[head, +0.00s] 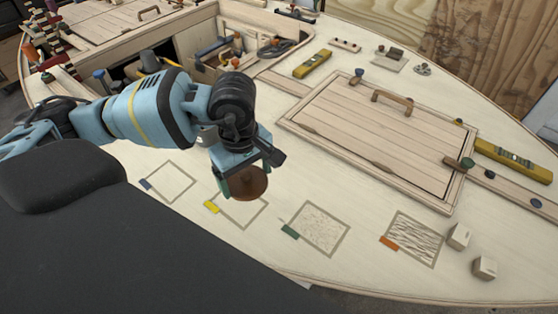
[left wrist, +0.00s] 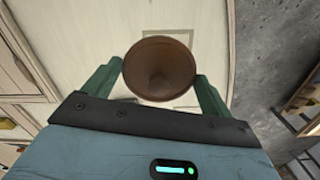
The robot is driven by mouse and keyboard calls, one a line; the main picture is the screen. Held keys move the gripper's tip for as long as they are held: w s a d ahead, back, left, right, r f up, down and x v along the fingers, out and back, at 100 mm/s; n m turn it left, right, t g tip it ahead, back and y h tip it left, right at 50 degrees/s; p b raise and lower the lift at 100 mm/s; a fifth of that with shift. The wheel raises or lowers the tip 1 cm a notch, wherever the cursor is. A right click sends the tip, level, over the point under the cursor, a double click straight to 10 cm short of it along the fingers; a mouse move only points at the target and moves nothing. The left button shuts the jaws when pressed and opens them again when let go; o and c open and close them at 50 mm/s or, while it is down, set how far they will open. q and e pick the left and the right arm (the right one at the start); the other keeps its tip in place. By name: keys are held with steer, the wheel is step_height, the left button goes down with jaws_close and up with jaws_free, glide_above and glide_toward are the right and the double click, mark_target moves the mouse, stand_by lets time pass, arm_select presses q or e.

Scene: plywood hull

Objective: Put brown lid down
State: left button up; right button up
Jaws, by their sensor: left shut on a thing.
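A brown round lid (head: 249,184) is held by my left gripper (head: 243,176) above the pale plywood deck, over the square outline with the yellow tab (head: 240,208). In the left wrist view the brown lid (left wrist: 159,69) shows as a round disc with a darker cone-like middle. The green fingers of my left gripper (left wrist: 159,82) are on either side of it, shut on it. Whether the lid touches the deck is not clear. My right gripper is not in view.
Square outlines with a blue tab (head: 168,183), a green tab (head: 319,230) and an orange tab (head: 413,238) lie along the deck. Two small wooden blocks (head: 459,236) stand at right. A raised hatch (head: 370,140) with a handle lies behind; yellow levels (head: 313,63) are nearby.

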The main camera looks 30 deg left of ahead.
arm_select(q)
steer(key=n, duration=0.1)
steer(key=a+n, duration=0.1)
steer(key=n, duration=0.1)
steer(key=a+f+n, duration=0.1)
steer(key=n, duration=0.1)
steer(key=shift+w, duration=0.25)
steer(key=n, duration=0.1)
steer(key=a+n, duration=0.1)
steer(key=n, duration=0.1)
steer(key=a+f+n, duration=0.1)
steer(key=n, duration=0.1)
steer(key=shift+w+a, duration=0.1)
steer(key=shift+w, duration=0.1)
steer(key=n, duration=0.1)
steer(key=a+n, duration=0.1)
steer(key=n, duration=0.1)
steer(key=shift+w+a+f, duration=0.1)
steer(key=shift+a+f, duration=0.05)
steer(key=shift+f, duration=0.2)
steer(key=n, duration=0.2)
steer(key=a+n, duration=0.1)
steer(key=a+f+n, duration=0.1)
steer(key=n, duration=0.1)
steer(key=shift+w+a+n, duration=0.1)
steer(key=shift+n, duration=0.2)
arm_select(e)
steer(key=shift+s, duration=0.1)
